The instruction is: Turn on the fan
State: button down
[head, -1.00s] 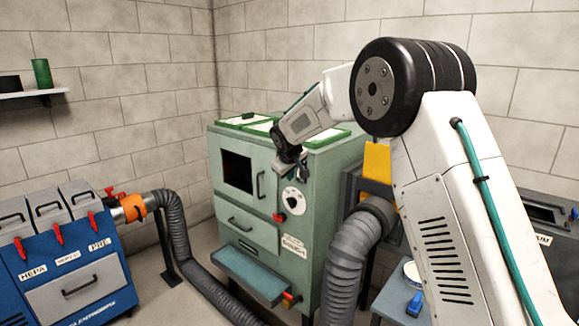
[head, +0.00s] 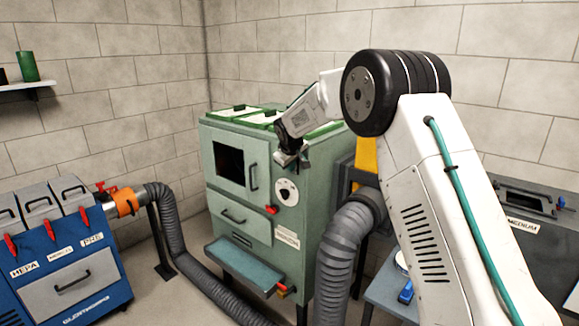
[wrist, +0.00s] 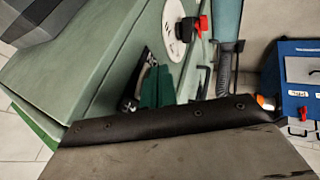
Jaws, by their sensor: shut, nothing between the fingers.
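The green cabinet (head: 303,235) stands in the middle of the head view. My gripper (head: 292,158) is just above the dial in the head view, near the cabinet's upper front corner. Its fingers (wrist: 148,88) look shut and empty in the wrist view, apart from the dial. I cannot tell which control works the fan.
A blue filter unit (head: 70,275) stands at left, joined to a grey hose (head: 170,215). A thick grey duct (head: 345,235) rises right of the cabinet. A drawer-like tray (head: 243,265) juts out low in front.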

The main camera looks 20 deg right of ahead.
jog(key=shift+r, duration=0.85)
jog(key=s+a+r, duration=0.5)
jog(key=s+r, duration=0.2)
jog(key=s, duration=0.1)
jog(key=shift+s+a+r, duration=0.2)
jog(key=shift+a+r, duration=0.05)
